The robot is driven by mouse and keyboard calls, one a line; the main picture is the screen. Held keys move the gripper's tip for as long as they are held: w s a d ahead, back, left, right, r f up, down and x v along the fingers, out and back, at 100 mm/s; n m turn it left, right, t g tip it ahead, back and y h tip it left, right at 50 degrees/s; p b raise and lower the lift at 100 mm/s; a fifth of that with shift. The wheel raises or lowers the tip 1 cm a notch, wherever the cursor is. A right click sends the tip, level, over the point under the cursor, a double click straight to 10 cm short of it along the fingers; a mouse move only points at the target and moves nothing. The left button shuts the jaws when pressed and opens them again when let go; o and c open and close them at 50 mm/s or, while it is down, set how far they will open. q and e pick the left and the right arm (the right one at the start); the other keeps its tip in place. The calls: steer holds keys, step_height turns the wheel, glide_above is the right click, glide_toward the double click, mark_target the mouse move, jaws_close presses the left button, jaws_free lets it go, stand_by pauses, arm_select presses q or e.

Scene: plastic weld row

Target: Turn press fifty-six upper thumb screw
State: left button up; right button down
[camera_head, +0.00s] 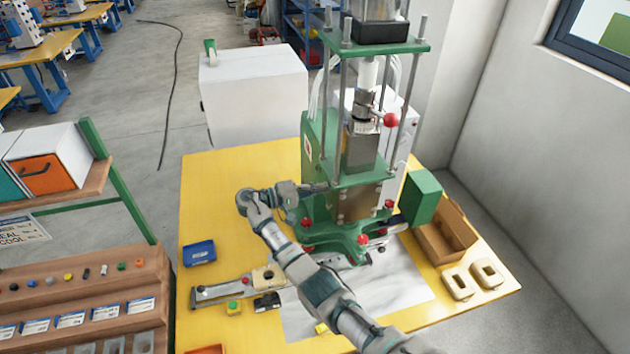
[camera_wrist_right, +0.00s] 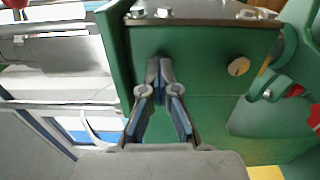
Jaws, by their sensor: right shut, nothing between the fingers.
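The green press (camera_head: 342,140) stands on the yellow table with steel posts and a dark motor block on top. A red ball knob (camera_head: 391,119) is high on its right side, and another red knob (camera_head: 363,239) is low at the front. In the right wrist view, a pale round screw head (camera_wrist_right: 238,67) sits on a green panel, right of the fingertips; I cannot tell if it is the upper thumb screw. My right gripper (camera_head: 326,187) points at the press's left side, shut and empty. Its fingertips (camera_wrist_right: 160,65) meet in front of the green panel. My left gripper is out of view.
A blue box (camera_head: 199,253) and a metal rail (camera_head: 222,291) lie on the yellow table (camera_head: 205,215). A cardboard box (camera_head: 447,232) and two cream ring parts (camera_head: 489,273) are at the right. A white cabinet (camera_head: 253,95) stands behind, and a wooden parts rack (camera_head: 85,300) stands left.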

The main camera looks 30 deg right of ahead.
steer(key=shift+d+r+n+p, duration=0.15)
steer(key=shift+n+p, duration=1.25)
steer(key=shift+n, duration=1.2)
steer(key=shift+d+f+n+p, duration=0.1)
steer(key=shift+n+p, duration=1.3)
steer(key=shift+n, duration=1.2)
steer(key=c, duration=0.9)
jaws_free()
steer(key=shift+d, duration=0.1)
steer(key=shift+c, duration=0.2)
steer(key=shift+s+d+f, duration=0.15)
steer(key=shift+d+f, duration=0.05)
steer(key=shift+d, duration=0.35)
